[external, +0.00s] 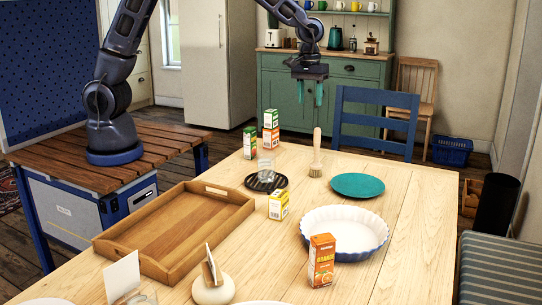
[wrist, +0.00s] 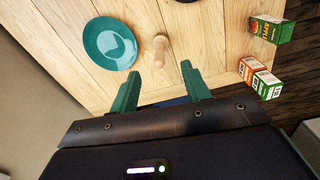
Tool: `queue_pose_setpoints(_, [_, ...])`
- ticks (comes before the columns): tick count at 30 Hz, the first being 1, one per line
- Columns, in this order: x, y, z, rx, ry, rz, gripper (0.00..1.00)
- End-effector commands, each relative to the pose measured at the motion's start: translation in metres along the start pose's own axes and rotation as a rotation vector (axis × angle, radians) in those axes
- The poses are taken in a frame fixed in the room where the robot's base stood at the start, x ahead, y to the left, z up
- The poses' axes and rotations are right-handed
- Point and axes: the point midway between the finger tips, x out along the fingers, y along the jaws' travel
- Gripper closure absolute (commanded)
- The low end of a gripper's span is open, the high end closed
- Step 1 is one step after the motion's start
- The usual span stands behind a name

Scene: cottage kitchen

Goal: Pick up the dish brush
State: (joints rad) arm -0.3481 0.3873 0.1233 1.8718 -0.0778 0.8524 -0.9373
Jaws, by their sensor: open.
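The dish brush (external: 316,158) stands upright on the wooden table, bristles down and pale handle up, between the teal plate (external: 358,185) and a dark round mat. My gripper (external: 308,93) is open and empty, pointing down, high above the far side of the table. In the wrist view the brush shows as a pale handle end (wrist: 160,43) ahead of my open fingers (wrist: 159,84), roughly in line with the gap between them. The gripper is apart from the brush.
A glass (external: 265,169) stands on the dark mat (external: 266,183). Small cartons (external: 270,128) stand at the table's far left edge. A yellow carton (external: 278,205), white pie dish (external: 344,232), orange carton (external: 321,260) and wooden tray (external: 177,232) are nearer. A blue chair (external: 375,118) stands behind.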

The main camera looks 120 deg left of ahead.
Motion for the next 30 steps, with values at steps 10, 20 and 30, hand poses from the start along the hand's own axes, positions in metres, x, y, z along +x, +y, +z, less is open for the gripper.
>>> queue_pose_setpoints(10, [0.050, 0.009, -0.041, -0.136, -0.007, -0.036, 0.53])
queue_pose_setpoints(20, [0.084, 0.007, -0.041, -0.139, -0.008, -0.039, 0.53])
queue_pose_setpoints(30, [0.112, 0.007, -0.038, -0.138, -0.007, -0.037, 0.53])
